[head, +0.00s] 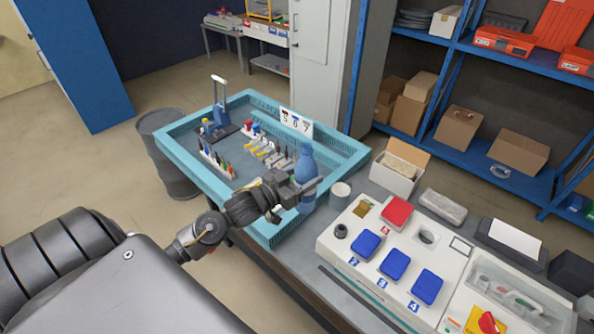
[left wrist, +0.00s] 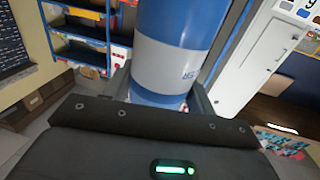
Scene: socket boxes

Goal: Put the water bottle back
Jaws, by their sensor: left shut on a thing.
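The water bottle (head: 306,161) is blue with a grey band and stands roughly upright in my left gripper (head: 301,191). The gripper is shut around the bottle's middle, in front of the teal tray's right part. In the left wrist view the bottle (left wrist: 178,55) fills the space between the fingers, and part of its lettering shows. The gripper hides part of the bottle, and I cannot tell whether its base touches anything. My right gripper is not in view.
The teal tray (head: 182,165) holds several tools and a number sign (head: 296,122). A white cup (head: 340,195) stands just right of the bottle. A white panel (head: 335,243) with blue and red socket boxes lies to the right. An open carton (head: 393,179) stands behind the panel.

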